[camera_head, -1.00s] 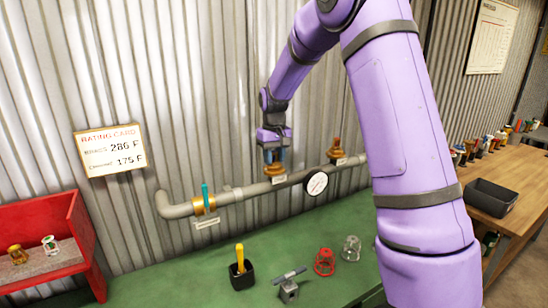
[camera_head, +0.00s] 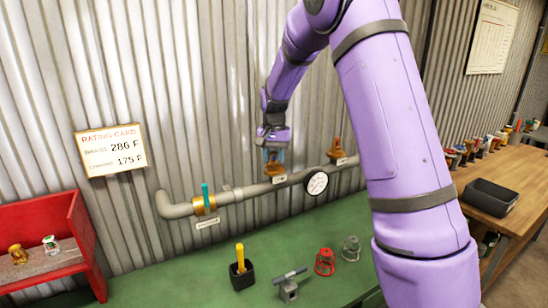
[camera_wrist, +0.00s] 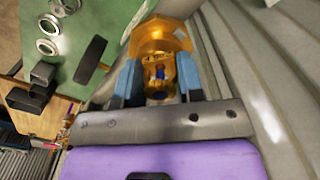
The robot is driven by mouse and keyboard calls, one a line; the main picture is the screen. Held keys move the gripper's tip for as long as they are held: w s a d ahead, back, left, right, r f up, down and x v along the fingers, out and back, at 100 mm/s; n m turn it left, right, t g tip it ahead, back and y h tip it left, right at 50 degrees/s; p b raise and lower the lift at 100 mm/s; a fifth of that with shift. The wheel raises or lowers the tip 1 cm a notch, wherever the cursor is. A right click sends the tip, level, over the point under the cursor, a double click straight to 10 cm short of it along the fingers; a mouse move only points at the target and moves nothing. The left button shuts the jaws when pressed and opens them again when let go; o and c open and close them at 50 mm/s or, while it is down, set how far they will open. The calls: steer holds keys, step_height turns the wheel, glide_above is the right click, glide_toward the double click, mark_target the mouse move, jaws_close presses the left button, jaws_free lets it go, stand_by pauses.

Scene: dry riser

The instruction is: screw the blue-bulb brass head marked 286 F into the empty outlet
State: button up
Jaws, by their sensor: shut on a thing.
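My gripper (camera_wrist: 158,85) is shut on a brass head (camera_wrist: 160,42); a small blue bulb (camera_wrist: 160,72) shows in its frame between the two blue fingers. In the head view my gripper (camera_head: 273,156) points down over the grey pipe (camera_head: 240,194). The brass head (camera_head: 274,169) is below the fingers, at an outlet on top of the pipe. I cannot tell how deep it sits there, and no marking on it is readable. Another brass head (camera_head: 337,150) stands on the pipe to the right.
A gauge (camera_head: 316,182) and a teal-handled valve (camera_head: 205,198) are on the pipe. The green bench (camera_head: 335,215) holds a black cup (camera_head: 243,275), a clamp (camera_head: 289,289) and a red cage (camera_head: 325,262). A red box (camera_head: 60,225) with two heads is at left. The rating card (camera_head: 110,150) reads brass 286 F.

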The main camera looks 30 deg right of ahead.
steer(key=m, duration=0.3)
steer(key=shift+m, duration=0.3)
steer(key=shift+m, duration=1.2)
steer(key=o, duration=0.7)
steer(key=shift+m, duration=0.3)
steer(key=shift+c, duration=0.2)
steer(key=o, duration=0.4)
steer(key=shift+r, duration=0.1)
step_height(320, 180, up, 11)
steer(key=shift+f, duration=0.1)
